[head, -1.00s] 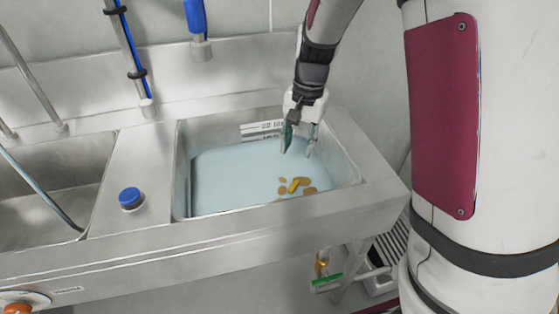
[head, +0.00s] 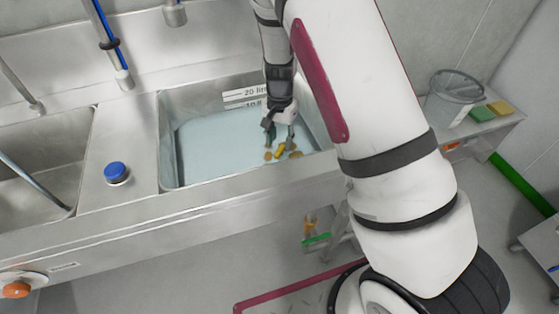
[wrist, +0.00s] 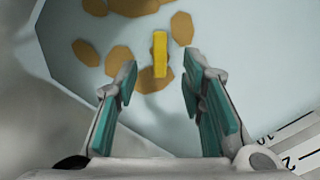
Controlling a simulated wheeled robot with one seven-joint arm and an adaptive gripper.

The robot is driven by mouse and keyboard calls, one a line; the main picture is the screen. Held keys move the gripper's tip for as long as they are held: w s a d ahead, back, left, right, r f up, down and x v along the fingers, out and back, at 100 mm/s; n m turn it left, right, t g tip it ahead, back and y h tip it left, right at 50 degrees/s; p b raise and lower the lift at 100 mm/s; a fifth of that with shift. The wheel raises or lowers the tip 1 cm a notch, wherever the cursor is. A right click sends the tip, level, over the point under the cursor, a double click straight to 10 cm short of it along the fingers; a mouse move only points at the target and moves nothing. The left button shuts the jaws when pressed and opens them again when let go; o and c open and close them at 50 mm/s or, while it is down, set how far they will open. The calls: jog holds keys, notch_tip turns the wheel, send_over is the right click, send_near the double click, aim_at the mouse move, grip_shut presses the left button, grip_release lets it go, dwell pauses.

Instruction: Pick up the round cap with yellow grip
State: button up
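A yellow grip bar (head: 279,154) shows in the right-hand sink basin, among brownish round patches. In the wrist view the yellow grip (wrist: 160,54) stands upright in the picture, with several tan patches around it. The cap's round body is hard to make out from those patches. My gripper (head: 279,136) reaches down into the basin just above the grip. In the wrist view my gripper (wrist: 162,76) is open and empty, its teal-padded fingers on either side of the line to the grip. The grip appears just beyond the fingertips; I cannot tell the remaining height.
The basin's front rim (head: 245,177) and walls surround the pale blue liquid (head: 215,143). A litre scale label (head: 247,95) is on the back wall. A blue knob (head: 116,172) sits on the left ledge. A side table (head: 452,126) holds a clear container and sponges.

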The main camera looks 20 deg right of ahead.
aim_at(280, 150)
jog(key=shift+f, duration=2.65)
jog(key=shift+s, duration=0.1)
jog(key=shift+c, duration=0.6)
grip_shut()
